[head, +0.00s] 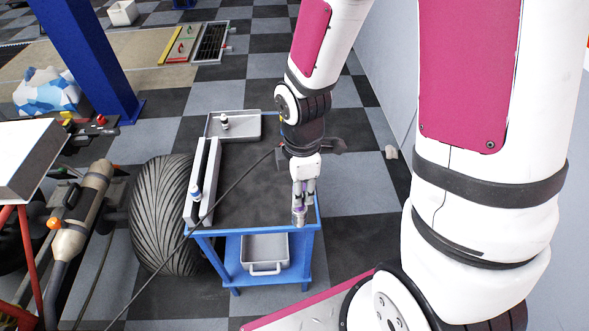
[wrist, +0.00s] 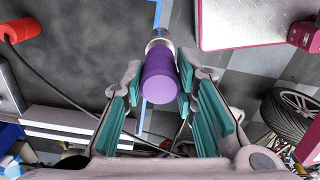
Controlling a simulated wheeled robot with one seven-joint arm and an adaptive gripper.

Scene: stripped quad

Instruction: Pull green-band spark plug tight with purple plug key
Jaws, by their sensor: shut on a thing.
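My gripper (head: 304,194) is shut on the purple plug key (head: 299,215) at the near right corner of the blue cart. In the wrist view, the key's purple cylinder (wrist: 160,82) lies between the teal-padded fingers of my gripper (wrist: 157,90), its silver end pointing away. In the head view, a small white-and-dark plug (head: 224,122) stands in the grey tray. Another plug-like piece with a blue band (head: 196,193) sits at the near end of the pale rail. I cannot make out a green band on either.
The blue cart (head: 262,230) has a dark top, mostly clear, with a grey tray (head: 250,137) at the back and a pale rail (head: 210,160) on the left. A grey bin (head: 264,253) sits below. A large tyre (head: 160,210) stands left. A dark cable crosses the cart.

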